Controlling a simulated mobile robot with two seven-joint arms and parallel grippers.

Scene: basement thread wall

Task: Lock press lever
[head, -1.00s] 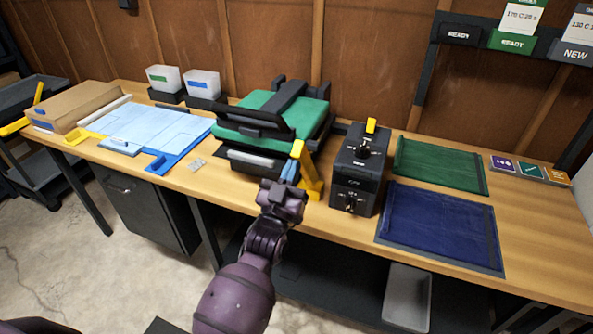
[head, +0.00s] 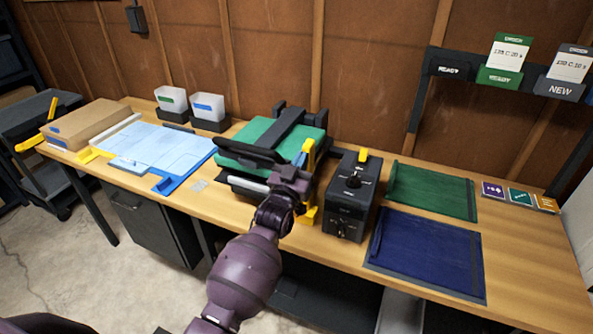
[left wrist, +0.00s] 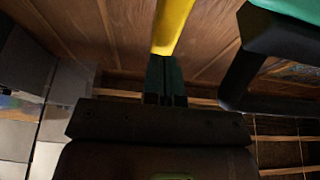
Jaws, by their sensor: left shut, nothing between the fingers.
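The press (head: 262,135) has a green top with a black bar across it and a black front handle (head: 250,152). Its yellow lever (head: 308,150) stands nearly upright at the press's right side, with a yellow part low beside it. My left gripper (head: 299,161) is shut and empty, pointing up close to the lever. The left wrist view shows its closed fingertips (left wrist: 165,65) at the lower end of the visible yellow lever (left wrist: 173,22); whether they touch, I cannot tell. The gripper and wrist hide the lever's middle in the head view. My right gripper is not in view.
A black control box (head: 349,192) stands close to the right of the lever. Green (head: 432,190) and blue (head: 428,255) mats lie further right. A blue sheet board (head: 160,150), a cardboard box (head: 90,122) and two white bins (head: 208,106) are to the left.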

